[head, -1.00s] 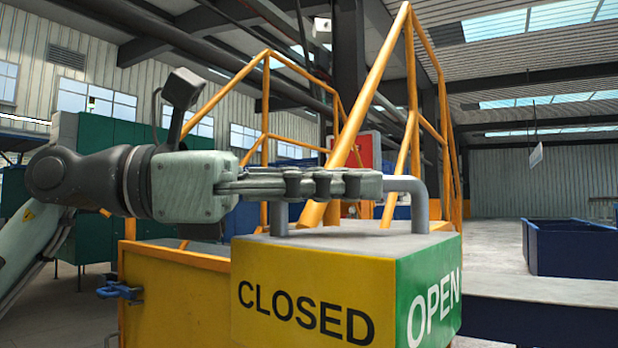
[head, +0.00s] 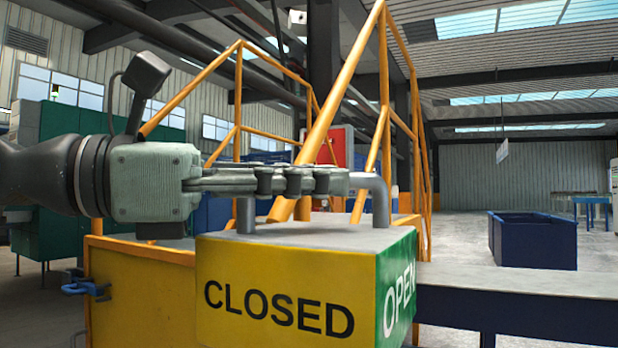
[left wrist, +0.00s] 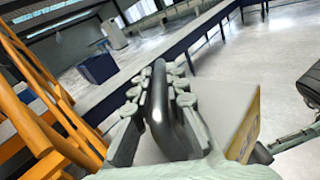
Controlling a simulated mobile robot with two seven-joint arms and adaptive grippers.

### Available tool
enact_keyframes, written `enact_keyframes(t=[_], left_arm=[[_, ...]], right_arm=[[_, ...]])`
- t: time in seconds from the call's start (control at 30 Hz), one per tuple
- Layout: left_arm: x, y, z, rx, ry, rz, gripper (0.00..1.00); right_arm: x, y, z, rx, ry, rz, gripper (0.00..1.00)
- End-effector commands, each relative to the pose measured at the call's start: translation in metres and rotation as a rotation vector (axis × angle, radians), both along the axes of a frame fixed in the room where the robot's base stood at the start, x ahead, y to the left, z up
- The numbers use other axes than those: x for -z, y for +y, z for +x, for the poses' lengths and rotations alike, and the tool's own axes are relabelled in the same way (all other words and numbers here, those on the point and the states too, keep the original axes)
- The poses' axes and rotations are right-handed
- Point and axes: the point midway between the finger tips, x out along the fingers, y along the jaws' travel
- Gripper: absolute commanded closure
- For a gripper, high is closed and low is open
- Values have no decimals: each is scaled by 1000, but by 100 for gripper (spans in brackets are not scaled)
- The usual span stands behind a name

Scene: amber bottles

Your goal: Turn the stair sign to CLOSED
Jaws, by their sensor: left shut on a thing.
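The stair sign (head: 285,290) is a box with a yellow CLOSED face turned toward me and a green OPEN face (head: 397,290) at its right, seen at a steep angle. A grey bar handle (head: 381,203) stands on its grey top. My left gripper (head: 335,182) comes in from the left and is shut on the handle. In the left wrist view the dark handle (left wrist: 158,105) runs between the two fingers, and a strip of the yellow face shows at the right. The right gripper is not in view.
Yellow stair railings (head: 384,100) rise behind the sign. A yellow panel with a blue latch (head: 88,288) is at lower left. A dark blue bench or beam (head: 500,305) runs off to the right. A blue bin (head: 532,240) stands on open floor beyond.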

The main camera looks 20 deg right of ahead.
Motion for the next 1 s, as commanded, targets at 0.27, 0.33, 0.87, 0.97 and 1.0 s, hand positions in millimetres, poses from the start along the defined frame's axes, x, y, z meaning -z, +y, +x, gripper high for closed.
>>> enact_keyframes(t=[0.27, 0.33, 0.87, 0.97, 1.0], left_arm=[[-1, 0, 1, -2, 0, -1, 66], [-1, 0, 1, -1, 0, -1, 66], [0, 65, 6, -6, 2, -2, 66], [0, 85, 7, -6, 2, -2, 66], [0, 92, 7, -4, 1, -1, 66]], right_arm=[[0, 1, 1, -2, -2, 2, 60], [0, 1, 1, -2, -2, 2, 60], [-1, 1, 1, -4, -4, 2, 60], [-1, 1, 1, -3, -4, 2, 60], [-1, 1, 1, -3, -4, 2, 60]])
